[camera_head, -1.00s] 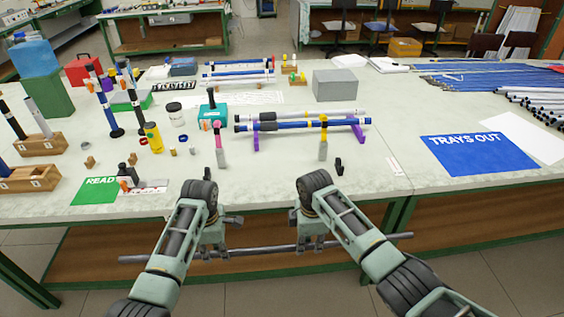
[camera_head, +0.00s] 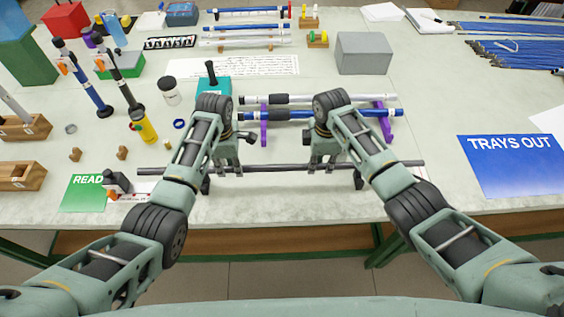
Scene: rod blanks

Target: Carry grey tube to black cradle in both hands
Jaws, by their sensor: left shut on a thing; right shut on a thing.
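The grey tube (camera_head: 280,168) is a long thin dark grey rod. It lies level across the front of the table, above its surface as far as I can tell. My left gripper (camera_head: 228,170) is shut on it left of its middle, and my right gripper (camera_head: 323,166) is shut on it right of its middle. Both ends stick out past the grippers. Small black supports, apparently the black cradle, show just below the tube, one at the right (camera_head: 358,180) and one at the left (camera_head: 205,185). Whether the tube touches them I cannot tell.
A blue tube (camera_head: 290,115) and a pale tube (camera_head: 285,100) rest on purple supports behind my grippers. A yellow bottle (camera_head: 144,127) and a black-topped stand (camera_head: 117,181) are at left. A blue TRAYS OUT sheet (camera_head: 515,175) lies right.

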